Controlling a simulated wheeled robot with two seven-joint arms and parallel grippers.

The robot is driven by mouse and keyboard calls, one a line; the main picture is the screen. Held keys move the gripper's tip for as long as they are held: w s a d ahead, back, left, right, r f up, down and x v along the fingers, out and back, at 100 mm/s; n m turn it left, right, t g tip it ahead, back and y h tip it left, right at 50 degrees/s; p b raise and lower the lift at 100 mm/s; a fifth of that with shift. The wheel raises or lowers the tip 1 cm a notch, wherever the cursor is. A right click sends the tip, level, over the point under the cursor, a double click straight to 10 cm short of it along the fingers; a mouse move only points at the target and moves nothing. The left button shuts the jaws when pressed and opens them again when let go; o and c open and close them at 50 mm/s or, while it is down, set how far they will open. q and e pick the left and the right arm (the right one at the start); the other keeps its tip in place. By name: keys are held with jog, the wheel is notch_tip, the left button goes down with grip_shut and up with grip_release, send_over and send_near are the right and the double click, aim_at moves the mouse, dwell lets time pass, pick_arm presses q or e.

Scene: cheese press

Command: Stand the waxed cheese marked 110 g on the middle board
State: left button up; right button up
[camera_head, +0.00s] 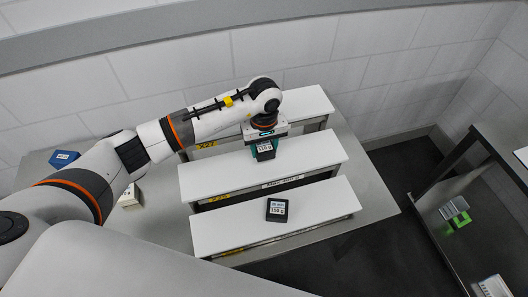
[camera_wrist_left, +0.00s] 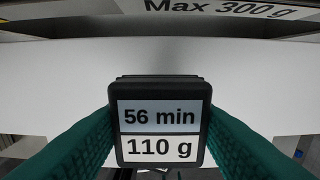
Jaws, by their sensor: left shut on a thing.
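The black waxed cheese (camera_wrist_left: 160,120) has a label reading "56 min" and "110 g". It is gripped between the green fingers of my left gripper (camera_head: 264,147), with its label facing the wrist camera. In the head view the cheese (camera_head: 265,152) is over the rear part of the white middle board (camera_head: 220,180). I cannot tell if it touches the board. The board has a label on its front edge, too small to read well. My right gripper is not in view.
A black labelled block (camera_head: 277,210) sits on the front board (camera_head: 325,205). The back board (camera_head: 308,103) is partly hidden by my arm. A blue block (camera_head: 63,157) and a pale block (camera_head: 130,196) are at left. A side table at right holds grey and green items (camera_head: 460,219).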

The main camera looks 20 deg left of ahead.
aim_at(264, 155)
pick_arm(q)
notch_tip(264, 155, down, 3)
jog(key=shift+f+p, duration=0.1)
jog(key=shift+p, duration=0.25)
jog(key=shift+f, duration=0.2)
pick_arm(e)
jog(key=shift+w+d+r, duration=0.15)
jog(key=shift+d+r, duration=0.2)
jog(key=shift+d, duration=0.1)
pick_arm(q)
jog(key=shift+f, duration=0.1)
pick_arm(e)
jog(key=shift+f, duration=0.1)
pick_arm(q)
jog(key=shift+f+b, duration=0.1)
jog(key=shift+b, duration=0.2)
jog(key=o, duration=1)
jog(key=shift+o, duration=0.2)
